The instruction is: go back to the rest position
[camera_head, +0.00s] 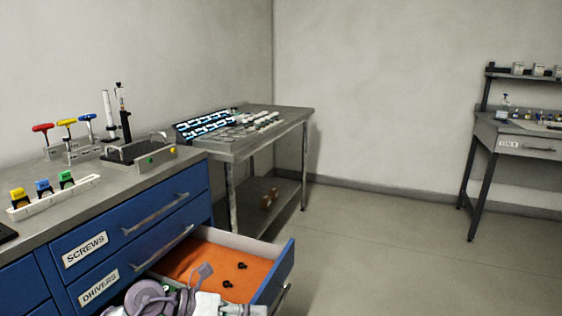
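My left gripper (199,282) is at the bottom of the head view, over the near part of an open drawer (286,266). Its wrist and grey links show, and one pale finger pad stands out against the drawer's orange lining. The gap between its fingers is not clear, and I see nothing held in it. My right gripper is not in view.
The blue cabinet has closed drawers labelled SCREWS (85,250) and DRIVERS (98,287). Small black parts (228,284) lie in the open drawer. Coloured T-handle tools (66,122) stand on top. A grey side table (290,108) stands beyond; the floor to the right is clear.

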